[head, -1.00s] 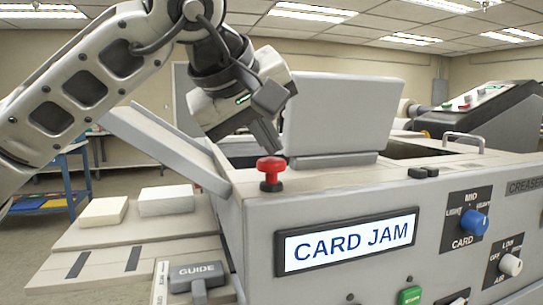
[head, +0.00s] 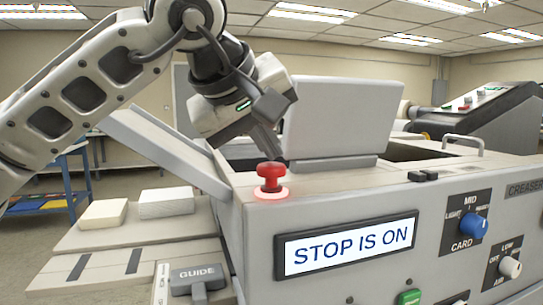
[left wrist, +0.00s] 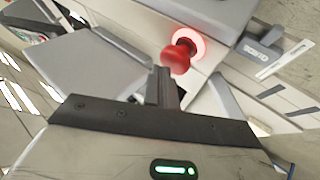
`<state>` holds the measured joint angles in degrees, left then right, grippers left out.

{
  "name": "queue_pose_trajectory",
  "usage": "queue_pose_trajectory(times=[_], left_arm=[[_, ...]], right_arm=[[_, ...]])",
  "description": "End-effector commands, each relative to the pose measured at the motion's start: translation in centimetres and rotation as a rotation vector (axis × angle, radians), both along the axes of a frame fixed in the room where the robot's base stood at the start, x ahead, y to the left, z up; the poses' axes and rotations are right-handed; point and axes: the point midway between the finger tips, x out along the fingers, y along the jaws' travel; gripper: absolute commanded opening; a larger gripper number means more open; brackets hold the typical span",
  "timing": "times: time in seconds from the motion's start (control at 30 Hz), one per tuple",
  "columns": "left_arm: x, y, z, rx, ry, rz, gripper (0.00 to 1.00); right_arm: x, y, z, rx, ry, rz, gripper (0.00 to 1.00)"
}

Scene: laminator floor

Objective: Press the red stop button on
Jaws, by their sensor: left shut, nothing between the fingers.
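The red stop button (head: 271,176) stands on the top front corner of the grey laminator (head: 330,190). A glowing red ring surrounds its base. The display (head: 346,246) on the front panel reads "STOP IS ON". My left gripper (head: 277,153) is shut and empty, its fingertips just above and behind the button; I cannot tell whether they touch it. In the left wrist view the button (left wrist: 177,58) and its lit ring show just beyond the shut fingertips (left wrist: 165,72). My right gripper is not in view.
A raised grey lid (head: 345,115) stands behind the button. A blue dial (head: 474,226), an air dial (head: 509,267) and a green button (head: 410,297) sit on the front panel. A guide handle (head: 197,274) and card stacks (head: 166,202) are at left.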

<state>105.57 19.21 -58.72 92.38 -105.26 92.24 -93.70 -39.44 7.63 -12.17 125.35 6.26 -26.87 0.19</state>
Motion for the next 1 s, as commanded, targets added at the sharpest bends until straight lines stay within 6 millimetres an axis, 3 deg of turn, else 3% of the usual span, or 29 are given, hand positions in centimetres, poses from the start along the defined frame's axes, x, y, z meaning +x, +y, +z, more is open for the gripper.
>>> queue_pose_trajectory(times=[0.23,0.8,1.0], left_arm=[[0.0,0.1,0.4,0.0,0.0,0.002,0.0],[0.0,0.1,6.0,-0.001,-0.003,0.002,0.0],[0.0,0.1,6.0,0.0,-0.001,0.002,0.0]], right_arm=[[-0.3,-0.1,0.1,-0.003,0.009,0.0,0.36],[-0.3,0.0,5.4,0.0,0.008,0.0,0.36],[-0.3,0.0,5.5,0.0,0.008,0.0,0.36]])
